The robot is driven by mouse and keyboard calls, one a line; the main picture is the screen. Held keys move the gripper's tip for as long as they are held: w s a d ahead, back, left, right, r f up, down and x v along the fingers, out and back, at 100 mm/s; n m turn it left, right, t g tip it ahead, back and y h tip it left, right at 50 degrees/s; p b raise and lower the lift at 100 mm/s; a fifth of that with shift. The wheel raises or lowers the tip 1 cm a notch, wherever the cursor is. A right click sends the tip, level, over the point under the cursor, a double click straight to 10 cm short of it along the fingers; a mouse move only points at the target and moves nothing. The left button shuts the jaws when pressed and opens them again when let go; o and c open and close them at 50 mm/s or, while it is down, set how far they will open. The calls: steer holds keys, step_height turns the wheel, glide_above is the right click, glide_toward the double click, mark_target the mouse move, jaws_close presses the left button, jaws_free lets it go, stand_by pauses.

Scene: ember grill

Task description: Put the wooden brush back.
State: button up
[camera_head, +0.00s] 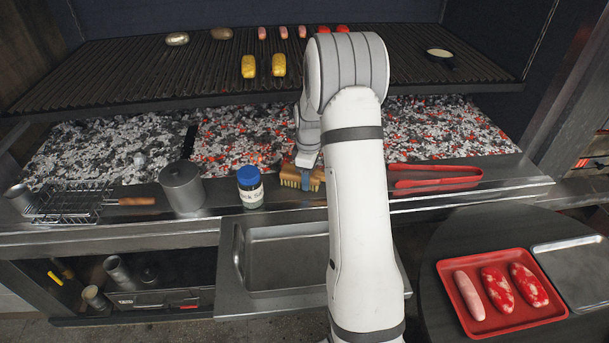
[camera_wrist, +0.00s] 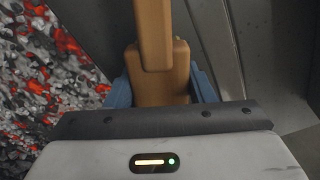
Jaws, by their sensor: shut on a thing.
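The wooden brush (camera_head: 291,179) has a tan block with pale bristles. In the head view it is at the steel ledge in front of the embers, just right of the blue-lidded jar, partly hidden by my arm. My gripper (camera_head: 306,182) is at the brush, and its blue fingers show beside the block. In the wrist view the brush's wooden handle (camera_wrist: 154,50) runs up the picture, and my gripper (camera_wrist: 160,88) is shut on the wood from both sides. I cannot tell whether the bristles touch the ledge.
On the ledge (camera_head: 420,208) stand the blue-lidded jar (camera_head: 250,188), a steel canister (camera_head: 182,187), a wire basket (camera_head: 65,203) and red tongs (camera_head: 434,179). Hot embers (camera_head: 440,130) lie behind. A steel sink-like tray (camera_head: 285,262) is below. A red tray (camera_head: 450,284) with meat is at right.

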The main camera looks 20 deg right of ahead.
steer(key=shift+f, duration=0.3)
steer(key=o, duration=1.3)
steer(key=shift+c, duration=0.2)
step_height(320, 180, up, 8)
steer(key=shift+b, duration=0.5)
steer(key=s+a+r+m+t, duration=0.1)
steer(key=s+a+r+m, duration=0.4)
steer(key=s+a+r, duration=0.6)
steer(key=s+a+m+t, duration=0.1)
steer(key=s+a+m, duration=0.2)
steer(key=s, duration=1.5)
steer(key=shift+a+f+m+t, duration=0.15)
steer(key=shift+f+m+t, duration=0.3)
steer(key=shift+m, duration=0.75)
